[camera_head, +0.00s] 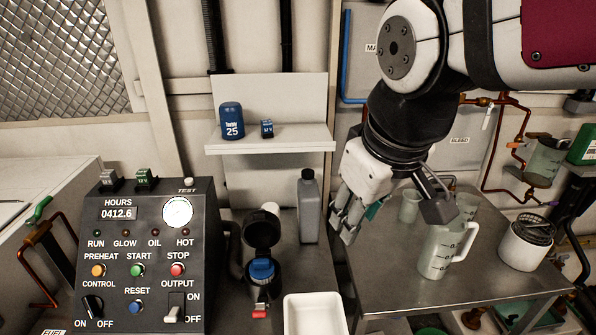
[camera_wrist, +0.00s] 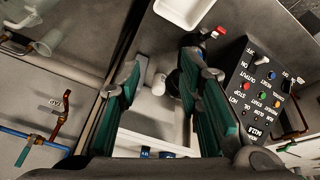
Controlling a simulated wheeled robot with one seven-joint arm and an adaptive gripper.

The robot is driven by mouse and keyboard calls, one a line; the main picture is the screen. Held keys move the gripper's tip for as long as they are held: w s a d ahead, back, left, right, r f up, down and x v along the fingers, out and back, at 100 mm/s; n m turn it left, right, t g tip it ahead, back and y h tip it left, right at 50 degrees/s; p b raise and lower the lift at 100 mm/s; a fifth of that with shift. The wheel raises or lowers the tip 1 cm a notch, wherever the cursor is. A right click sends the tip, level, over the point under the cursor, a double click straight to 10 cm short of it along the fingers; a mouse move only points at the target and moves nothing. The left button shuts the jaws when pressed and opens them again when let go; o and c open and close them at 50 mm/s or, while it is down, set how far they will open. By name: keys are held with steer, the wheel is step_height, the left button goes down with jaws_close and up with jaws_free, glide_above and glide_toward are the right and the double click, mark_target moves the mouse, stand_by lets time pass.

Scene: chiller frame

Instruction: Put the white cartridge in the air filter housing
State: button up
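A small white cylinder, which looks like the white cartridge (camera_head: 271,208), stands on the bench behind a black fixture and is partly hidden by it. It also shows in the wrist view (camera_wrist: 158,84), between my fingers but beyond them. The black fixture (camera_head: 261,232) has a raised round part, a blue piece and a red tab; it may be the air filter housing, but I cannot tell for sure. My gripper (camera_head: 394,212) is open and empty, high and to the right of the cylinder. In the wrist view its green-padded fingers (camera_wrist: 162,68) are spread apart.
A grey bottle (camera_head: 309,208) stands right of the cylinder. The control box (camera_head: 145,245) is at left, a white tray (camera_head: 314,312) in front. A shelf (camera_head: 270,143) with a blue canister (camera_head: 231,120) is above. A clear jug (camera_head: 440,250) stands below my gripper.

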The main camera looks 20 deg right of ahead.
steer(key=s+m, duration=0.1)
steer(key=s, duration=0.1)
steer(key=s+d+m, duration=0.1)
steer(key=s+m+t, duration=0.1)
steer(key=s, duration=0.1)
steer(key=shift+s+d+f, duration=0.25)
steer(key=shift+s+d, duration=0.05)
steer(key=shift+s, duration=0.05)
stand_by(0.7)
